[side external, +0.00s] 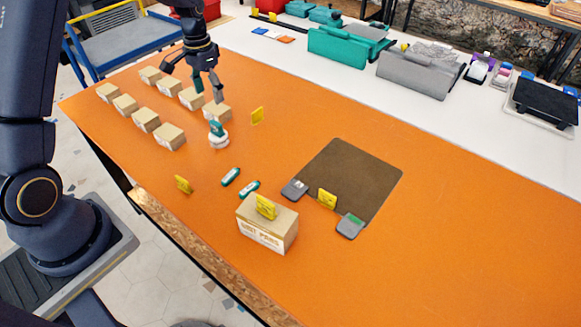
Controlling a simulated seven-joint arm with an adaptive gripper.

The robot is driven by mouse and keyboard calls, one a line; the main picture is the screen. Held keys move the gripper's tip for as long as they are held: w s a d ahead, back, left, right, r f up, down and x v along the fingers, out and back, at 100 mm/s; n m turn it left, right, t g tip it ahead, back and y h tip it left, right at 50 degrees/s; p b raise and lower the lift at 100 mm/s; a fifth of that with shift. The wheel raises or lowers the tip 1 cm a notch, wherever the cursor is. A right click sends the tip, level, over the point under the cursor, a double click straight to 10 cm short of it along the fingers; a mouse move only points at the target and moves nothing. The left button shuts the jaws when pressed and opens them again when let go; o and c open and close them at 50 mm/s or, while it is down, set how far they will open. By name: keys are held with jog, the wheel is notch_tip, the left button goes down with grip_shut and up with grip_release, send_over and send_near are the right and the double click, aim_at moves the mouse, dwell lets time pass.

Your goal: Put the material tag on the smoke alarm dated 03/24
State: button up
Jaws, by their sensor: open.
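My gripper (194,84) is open and empty, fingers pointing down above the rows of cardboard boxes at the back left. A small white round thing (218,141), perhaps a smoke alarm, sits on the orange table just in front of the gripper, with a teal piece (216,128) on it. Small yellow tag-like pieces stand on the table at the back (257,116), at the left (183,184), by the dark mat (327,199) and on a cardboard box (266,207). I cannot tell which is the material tag. No 03/24 date is legible.
Several cardboard boxes (171,137) stand in rows at the left. A larger box (267,233) is at front. Two teal-and-white pieces (230,176) (249,190) lie near it. Grey pieces (294,189) (350,226) lie by the dark mat (345,170). The table's right is clear.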

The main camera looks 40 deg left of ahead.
jog(key=s+d+r+t, duration=0.1)
jog(key=s+d+r, duration=0.4)
jog(key=r, duration=0.3)
jog(key=s+d+r+t, duration=0.2)
jog(key=s+d+r, duration=0.25)
jog(key=r, duration=0.35)
jog(key=s+d+r+t, duration=0.1)
jog(key=s+d, duration=0.1)
jog(key=s, duration=0.5)
jog(key=s+d+r+t, duration=0.1)
jog(key=s+d, duration=0.2)
jog(key=s, duration=0.3)
jog(key=shift+s+d+t, duration=0.25)
jog(key=shift+s+t, duration=0.05)
jog(key=shift+s, duration=0.1)
